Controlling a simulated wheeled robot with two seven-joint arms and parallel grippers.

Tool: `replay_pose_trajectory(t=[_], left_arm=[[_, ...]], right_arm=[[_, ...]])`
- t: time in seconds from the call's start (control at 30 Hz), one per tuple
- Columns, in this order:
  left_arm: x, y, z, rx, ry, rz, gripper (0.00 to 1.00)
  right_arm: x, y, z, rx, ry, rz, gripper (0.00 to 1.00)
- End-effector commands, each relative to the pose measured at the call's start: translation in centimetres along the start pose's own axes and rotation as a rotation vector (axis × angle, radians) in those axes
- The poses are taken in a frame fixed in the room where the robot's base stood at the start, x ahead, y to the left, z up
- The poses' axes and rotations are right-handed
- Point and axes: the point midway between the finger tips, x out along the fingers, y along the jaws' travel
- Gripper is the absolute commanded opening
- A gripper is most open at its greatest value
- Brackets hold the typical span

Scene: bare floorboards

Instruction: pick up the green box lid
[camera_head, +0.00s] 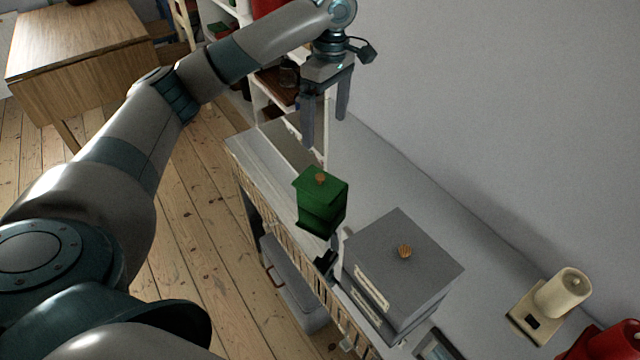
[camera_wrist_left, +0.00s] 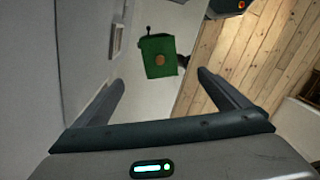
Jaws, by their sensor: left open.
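A green box with a green lid (camera_head: 321,184) stands on the light-coloured cabinet top in the head view. The lid has a small round brown knob (camera_head: 320,179) on top. In the left wrist view the green lid (camera_wrist_left: 158,47) shows from above, ahead of the fingers, with its knob near the middle. My left gripper (camera_head: 325,128) is open and empty. It hangs above the cabinet top, beyond the green box and apart from it. My right gripper is not in view.
A larger grey box (camera_head: 425,255) with a wooden knob stands close to the green box. A cream device (camera_head: 550,303) and a red object (camera_head: 605,343) are at the lower right. A wall runs along the right, and a wooden table (camera_head: 80,40) stands at the upper left.

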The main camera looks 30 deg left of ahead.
Motion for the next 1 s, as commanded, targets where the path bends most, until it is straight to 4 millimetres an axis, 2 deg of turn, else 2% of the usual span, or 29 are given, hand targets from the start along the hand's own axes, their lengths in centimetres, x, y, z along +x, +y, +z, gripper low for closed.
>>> replay_pose_trajectory(t=[0.17,0.63,0.8,1.0], left_arm=[[2.0,-0.1,0.0,0.001,-0.001,-0.004,0.95],[9.9,-0.1,0.0,0.001,0.000,-0.003,0.95],[11.3,-0.1,0.0,0.001,0.000,-0.002,0.95],[11.6,0.0,0.0,0.001,-0.001,0.000,0.95]], right_arm=[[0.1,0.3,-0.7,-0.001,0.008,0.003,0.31],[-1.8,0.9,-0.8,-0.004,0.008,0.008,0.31],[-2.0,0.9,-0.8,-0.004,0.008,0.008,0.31],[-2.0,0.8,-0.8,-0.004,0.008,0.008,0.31]])
